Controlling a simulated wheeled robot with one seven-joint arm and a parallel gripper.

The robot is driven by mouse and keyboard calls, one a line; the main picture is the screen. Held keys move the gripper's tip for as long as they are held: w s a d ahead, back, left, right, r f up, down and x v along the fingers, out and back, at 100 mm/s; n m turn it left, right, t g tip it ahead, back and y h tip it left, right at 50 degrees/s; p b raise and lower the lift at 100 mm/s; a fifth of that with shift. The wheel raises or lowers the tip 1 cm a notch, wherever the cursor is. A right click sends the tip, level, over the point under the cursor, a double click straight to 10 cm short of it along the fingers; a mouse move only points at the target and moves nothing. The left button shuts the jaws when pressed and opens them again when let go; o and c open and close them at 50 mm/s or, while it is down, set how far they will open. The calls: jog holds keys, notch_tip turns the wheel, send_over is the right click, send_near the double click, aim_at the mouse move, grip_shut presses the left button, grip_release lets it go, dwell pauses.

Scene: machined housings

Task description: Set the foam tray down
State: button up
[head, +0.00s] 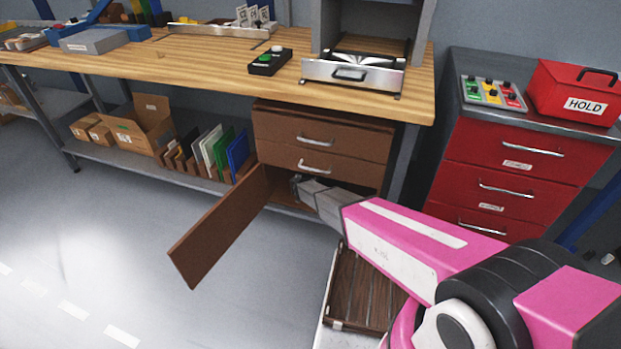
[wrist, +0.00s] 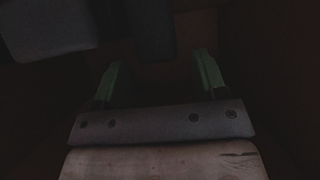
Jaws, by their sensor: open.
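My gripper (wrist: 158,68) shows in the wrist view as two greenish fingers standing well apart, with nothing visible between them. In the head view my arm reaches into the open lower compartment of the brown cabinet (head: 318,127), and the gripper itself is hidden there. I cannot make out the foam tray for certain in either view. Dark grey shapes hang at the top left and top middle of the wrist view, above and beyond the fingers, but it is too dark to tell what they are.
The brown cabinet door (head: 222,228) stands swung open left of my arm. Two closed drawers are above the opening. A red drawer unit (head: 520,170) stands to the right, bearing a red HOLD box (head: 575,93). The wooden workbench (head: 200,65) is above. Floor at left is clear.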

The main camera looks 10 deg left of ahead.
jog(key=v, duration=1)
jog(key=shift+s+r, duration=0.2)
jog(key=shift+s, duration=0.15)
